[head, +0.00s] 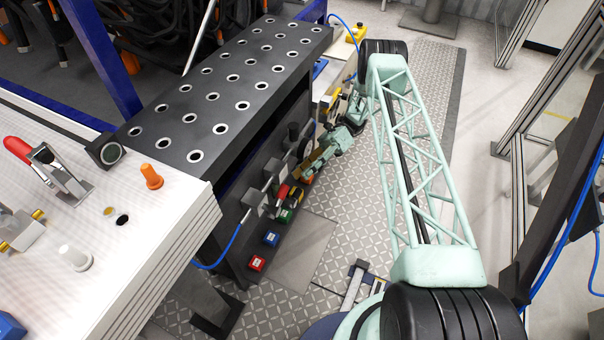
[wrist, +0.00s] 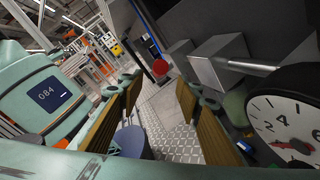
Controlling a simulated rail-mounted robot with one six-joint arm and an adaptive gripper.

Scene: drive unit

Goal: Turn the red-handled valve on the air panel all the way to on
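The red valve handle (head: 282,191) shows on the front of the dark air panel in the head view, beside a grey metal block (head: 252,200). My gripper (head: 303,174) is close to it on the upper right, with its tan fingers pointing toward the panel. In the wrist view my gripper (wrist: 160,95) has its two fingers wide apart with nothing between them. A red rounded piece (wrist: 160,67) shows beyond the fingertips and seems to be the handle's end. Whether a finger touches the handle, I cannot tell.
A pressure gauge (wrist: 285,115) and a metal block with a pipe (wrist: 220,62) are close on the right in the wrist view. Blue (head: 271,238) and red (head: 257,263) buttons are below the handle. The white bench (head: 130,260) is at left; patterned floor (head: 345,215) lies clear.

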